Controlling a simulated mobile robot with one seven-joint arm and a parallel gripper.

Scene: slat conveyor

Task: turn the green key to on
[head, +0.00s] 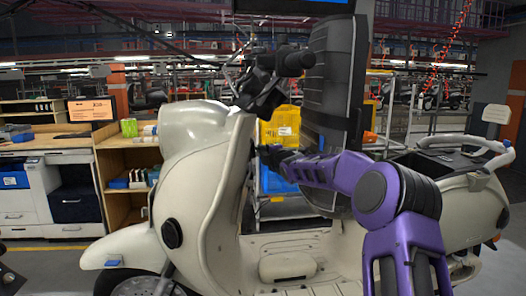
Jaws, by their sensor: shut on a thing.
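A cream scooter (200,190) stands side-on with its front to the left, its handlebar at the top middle. My purple arm comes in from the lower right. My gripper (265,152) is at the rear side of the scooter's front shield, below the handlebar. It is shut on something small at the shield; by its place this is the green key. The key itself cannot be made out, being hidden by the dark fingers or too small, so its turned position cannot be told.
A tall dark padded panel (333,85) stands just behind the arm. Yellow (281,128) and blue bins are beyond the scooter. The scooter's rear body (462,205) is at right. A wooden shelf (120,170) and a white cabinet are at left.

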